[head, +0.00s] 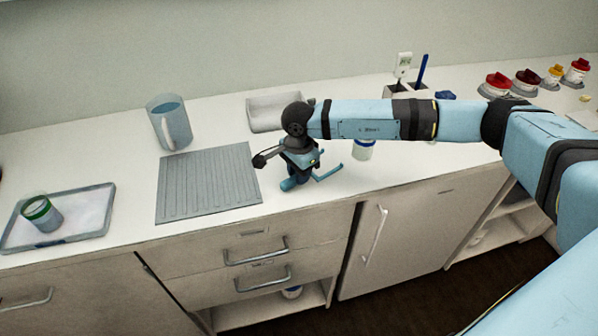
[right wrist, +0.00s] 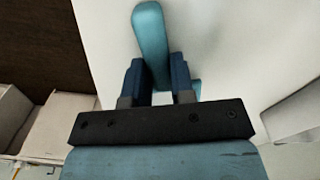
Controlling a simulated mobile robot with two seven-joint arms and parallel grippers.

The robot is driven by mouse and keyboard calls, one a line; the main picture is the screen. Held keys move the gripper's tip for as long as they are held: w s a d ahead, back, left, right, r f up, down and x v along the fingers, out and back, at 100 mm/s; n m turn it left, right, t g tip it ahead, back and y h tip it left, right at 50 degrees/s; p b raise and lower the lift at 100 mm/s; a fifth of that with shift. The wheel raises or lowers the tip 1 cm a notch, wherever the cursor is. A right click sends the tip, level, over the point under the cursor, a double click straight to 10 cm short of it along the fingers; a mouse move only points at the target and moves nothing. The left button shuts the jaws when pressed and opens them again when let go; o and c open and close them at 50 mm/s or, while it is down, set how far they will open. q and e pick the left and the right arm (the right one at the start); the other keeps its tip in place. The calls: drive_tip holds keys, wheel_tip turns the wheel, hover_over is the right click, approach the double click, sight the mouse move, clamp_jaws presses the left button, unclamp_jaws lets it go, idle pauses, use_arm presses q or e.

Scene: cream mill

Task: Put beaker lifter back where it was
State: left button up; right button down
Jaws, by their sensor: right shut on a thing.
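My right gripper (head: 290,183) points down over the counter just right of the grey ribbed mat. It is shut on the beaker lifter, a teal bar (head: 328,173) that sticks out to the right of the fingers. In the right wrist view the lifter (right wrist: 150,40) runs up between the two dark blue fingers (right wrist: 158,85). Part of the lifter is hidden by the fingers and the gripper body. I cannot tell whether it touches the counter. My left gripper is out of view.
The ribbed mat (head: 205,183) lies left of the gripper, with a grey jug (head: 170,125) behind it. A white tray (head: 265,112) stands behind the gripper. A blue-capped jar (head: 363,151) stands to the right. A green-rimmed beaker (head: 42,214) sits on a tray (head: 100,205) at left.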

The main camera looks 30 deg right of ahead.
drive_tip(key=shift+f, duration=0.2)
drive_tip(key=c, duration=0.9)
unclamp_jaws()
